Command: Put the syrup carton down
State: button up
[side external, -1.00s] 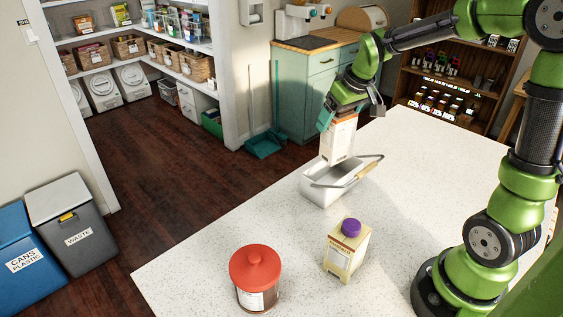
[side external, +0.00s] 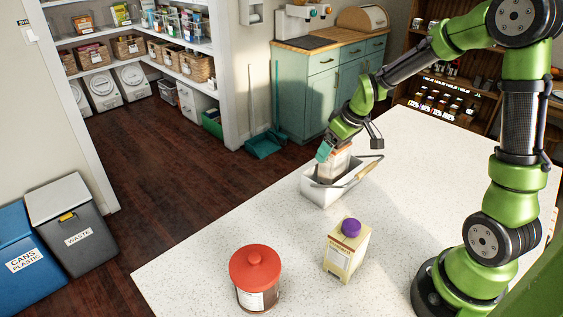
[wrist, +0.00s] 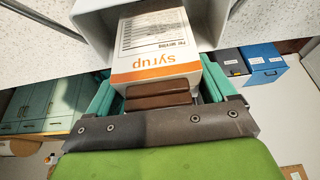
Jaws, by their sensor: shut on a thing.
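The syrup carton (wrist: 155,50) is white with an orange band and the word "syrup" in the wrist view. My gripper (wrist: 158,92) is shut on it, one teal finger on each side. In the side view the carton (side external: 338,163) is upright, its lower part inside a white open basket (side external: 318,192) with a wooden-grip handle. My gripper (side external: 329,150) is at the carton's top, just above the basket rim. The basket wall hides the carton's bottom, so I cannot tell whether it touches the basket floor.
A cream carton with a purple cap (side external: 347,250) and a jar with a red lid (side external: 256,278) stand at the front of the white speckled counter (side external: 420,190). The counter right of the basket is clear. The basket's handle (side external: 362,172) lies toward its right side.

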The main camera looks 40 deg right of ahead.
jog(key=shift+f, duration=0.5)
jog(key=o, duration=1.3)
jog(key=shift+f, duration=0.2)
jog(key=shift+o, duration=0.2)
jog(key=v, duration=1.2)
jog(key=s+a+r+m+t+y, duration=0.2)
jog(key=s+a+r+m, duration=0.2)
jog(key=s+a, duration=0.8)
jog(key=shift+a+t, duration=0.4)
jog(key=shift+a, duration=0.5)
jog(key=shift+r, duration=0.15)
